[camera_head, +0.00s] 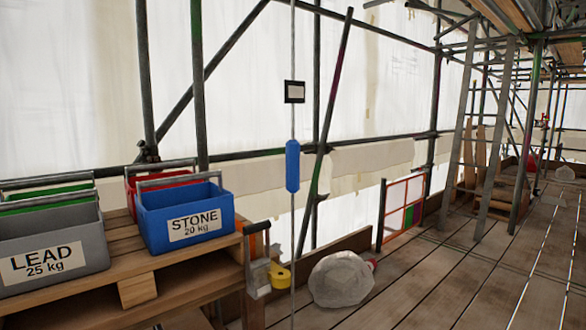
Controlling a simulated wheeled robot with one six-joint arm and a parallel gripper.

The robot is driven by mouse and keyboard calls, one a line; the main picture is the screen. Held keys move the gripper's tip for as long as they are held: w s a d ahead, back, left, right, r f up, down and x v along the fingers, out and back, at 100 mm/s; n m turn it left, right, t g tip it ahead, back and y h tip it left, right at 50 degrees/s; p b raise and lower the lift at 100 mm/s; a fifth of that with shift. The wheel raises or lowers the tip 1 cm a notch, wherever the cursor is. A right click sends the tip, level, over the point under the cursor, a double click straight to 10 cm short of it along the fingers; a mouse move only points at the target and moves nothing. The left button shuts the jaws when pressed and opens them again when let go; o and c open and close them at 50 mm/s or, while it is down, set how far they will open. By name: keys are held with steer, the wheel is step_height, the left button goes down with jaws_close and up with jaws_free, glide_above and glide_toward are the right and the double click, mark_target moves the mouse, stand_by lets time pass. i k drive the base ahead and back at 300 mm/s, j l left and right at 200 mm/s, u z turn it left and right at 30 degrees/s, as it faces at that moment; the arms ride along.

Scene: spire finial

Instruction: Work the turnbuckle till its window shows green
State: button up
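A thin vertical cable (293,220) runs from the top of the view down past the pallet. On it is a blue elongated body (292,166), which looks like the turnbuckle. Whether this plate is the turnbuckle's window I cannot tell. My gripper does not show in this view.
A blue STONE crate (186,217), a grey LEAD crate (52,245) and others stand on wooden pallets (170,270). A crank-like metal device (257,276) is at the pallet's edge. A pale lump (341,279) lies on the planks. The deck (470,270) right is mostly clear.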

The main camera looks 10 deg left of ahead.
mark_target(292, 146)
steer(key=l+u, duration=0.15)
steer(key=u, duration=0.2)
steer(key=l+u, duration=0.2)
steer(key=u, duration=0.2)
steer(key=l+u, duration=0.15)
steer(key=u, duration=0.2)
steer(key=k+l+u, duration=0.15)
steer(key=l, duration=0.35)
steer(key=k+l+u, duration=0.15)
steer(key=l, duration=0.35)
steer(key=k+l+u, duration=0.2)
steer(key=k+l, duration=0.15)
steer(key=k+l+u, duration=0.15)
steer(key=l, duration=0.35)
steer(key=i+l+u, duration=0.1)
steer(key=i+l, duration=0.15)
steer(key=i+l+u, duration=0.1)
steer(key=i+l, duration=0.15)
steer(key=l, duration=0.15)
steer(key=i+l+u, duration=0.1)
steer(key=l, duration=0.25)
steer(key=i+l+u, duration=0.2)
steer(key=i+l, duration=0.5)
